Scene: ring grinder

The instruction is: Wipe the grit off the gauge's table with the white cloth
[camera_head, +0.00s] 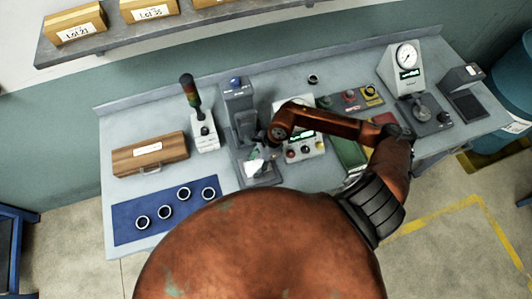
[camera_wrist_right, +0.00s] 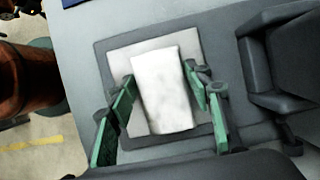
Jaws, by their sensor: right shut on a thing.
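The white cloth (camera_wrist_right: 163,90) is between the green fingers of my right gripper (camera_wrist_right: 163,105), which is shut on it. In the head view the right gripper (camera_head: 263,163) is low at the front of a grey upright machine (camera_head: 240,115), and only part of the cloth (camera_head: 253,166) shows. In the wrist view a light square plate (camera_wrist_right: 125,55) on a dark base lies beneath the cloth; whether they touch is unclear. I cannot make out grit. My left gripper is not in view.
A wooden box (camera_head: 150,154) and a blue mat (camera_head: 125,222) with several rings (camera_head: 164,211) are at the left. A button box (camera_head: 305,148) and green case (camera_head: 349,153) are near my right arm.

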